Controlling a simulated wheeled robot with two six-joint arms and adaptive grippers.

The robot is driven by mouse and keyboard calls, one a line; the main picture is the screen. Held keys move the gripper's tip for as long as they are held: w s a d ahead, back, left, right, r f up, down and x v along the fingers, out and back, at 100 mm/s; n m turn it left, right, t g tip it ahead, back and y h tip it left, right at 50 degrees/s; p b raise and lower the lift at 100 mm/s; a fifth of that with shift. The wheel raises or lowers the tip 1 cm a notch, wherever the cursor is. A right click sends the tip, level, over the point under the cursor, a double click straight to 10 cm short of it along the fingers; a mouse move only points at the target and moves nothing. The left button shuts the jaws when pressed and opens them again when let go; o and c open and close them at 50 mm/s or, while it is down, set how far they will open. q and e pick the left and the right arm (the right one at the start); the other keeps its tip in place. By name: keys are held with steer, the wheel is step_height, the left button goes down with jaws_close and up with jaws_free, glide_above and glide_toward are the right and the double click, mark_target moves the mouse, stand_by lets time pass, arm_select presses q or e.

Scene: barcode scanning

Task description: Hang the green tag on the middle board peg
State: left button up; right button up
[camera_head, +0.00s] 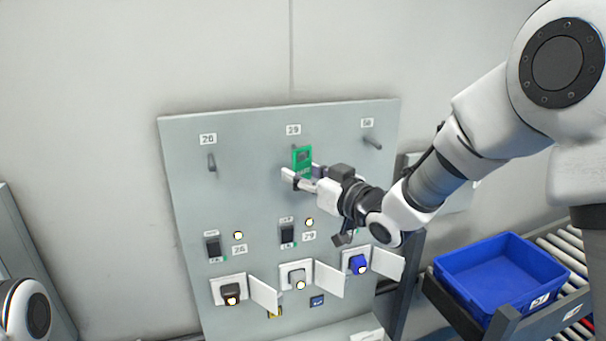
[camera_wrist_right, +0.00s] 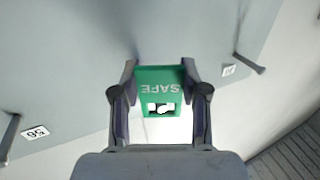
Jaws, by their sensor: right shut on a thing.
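The green tag (camera_head: 302,157) is upright in front of the upper middle of the grey board (camera_head: 260,190), just below the middle label. My right gripper (camera_head: 301,181) is shut on the tag's lower part. In the right wrist view the tag (camera_wrist_right: 160,90) reads "SAFE", has a hole with a bright area showing through, and sits between both fingers of my right gripper (camera_wrist_right: 160,88). The middle peg is mostly hidden behind the tag, so I cannot tell whether the tag is around it. The left peg (camera_head: 212,162) and right peg (camera_head: 372,143) are bare. My left gripper is out of view.
Below the pegs the board has black switches (camera_head: 287,233), lit round lamps and several open small doors (camera_head: 328,279) sticking out. A blue bin (camera_head: 500,272) stands on a roller conveyor at the lower right. The wall above the board is clear.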

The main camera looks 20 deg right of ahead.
steer(key=shift+w, duration=0.15)
stand_by(0.5)
steer(key=shift+w, duration=0.75)
steer(key=shift+f, duration=0.15)
stand_by(0.9)
steer(key=o, duration=1.3)
steer(key=shift+c, duration=0.2)
